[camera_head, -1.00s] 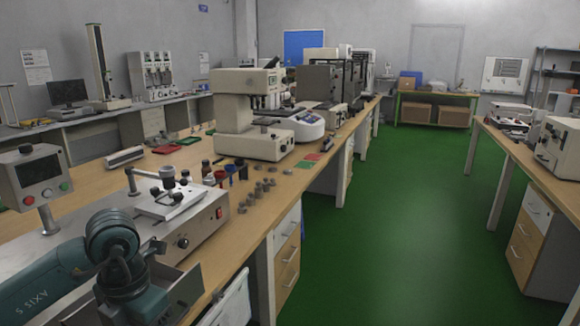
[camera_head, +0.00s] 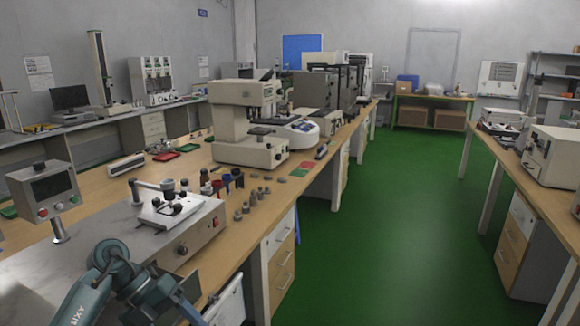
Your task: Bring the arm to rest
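My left arm (camera_head: 108,262), teal and grey, comes in at the lower left. It bends at a round joint, and its further links run down to the right, toward the bottom edge. I cannot make out its gripper fingers. The arm is in front of a grey bench machine (camera_head: 205,240) with a white plate and small fittings on top. The arm overlaps the machine's near side in the picture, and I cannot tell whether they touch. My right arm and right gripper are not in view.
A control box (camera_head: 45,190) on a post stands at the left. Small metal pieces (camera_head: 246,207) and cups lie on the wooden bench (camera_head: 140,168) beyond the machine. A white press (camera_head: 245,145) stands further back. The green floor (camera_head: 390,230) is clear.

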